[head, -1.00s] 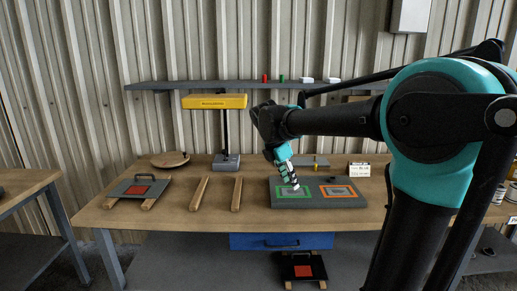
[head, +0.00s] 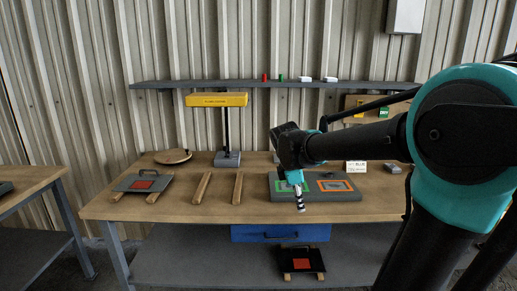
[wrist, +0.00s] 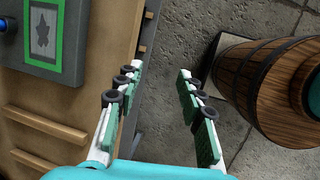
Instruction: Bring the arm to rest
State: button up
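My arm reaches in from the right of the head view, bent, with its wrist above the wooden workbench (head: 160,206). My gripper (head: 300,206) points down at the front edge of the grey fitting board (head: 330,193), in front of its green-framed field. In the wrist view my gripper (wrist: 158,74) is open, with its two fingers well apart and nothing between them. The floor shows between and beyond the fingers. Whether the fingertips are level with the bench top is not clear.
A grey plate with a red square (head: 142,183) lies on wooden strips at left. A yellow-headed stand (head: 217,100) is at the back. A blue drawer (head: 270,233) hangs under the bench. In the wrist view a wooden barrel (wrist: 262,85) stands right of my fingers.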

jog(key=s+d+f+m+t+y, duration=0.1)
jog(key=s+d+f+m, duration=0.1)
jog(key=s+f+m, duration=0.6)
jog(key=s+d+f+m+t+y, duration=0.1)
jog(key=s+d+f+m, duration=0.2)
jog(key=s+f+m, duration=0.5)
jog(key=shift+d+f+m+y, duration=0.2)
jog(key=shift+f+m+y, duration=0.2)
jog(key=shift+m, duration=0.6)
jog(key=shift+c, duration=0.5)
jog(key=shift+d+r, duration=0.1)
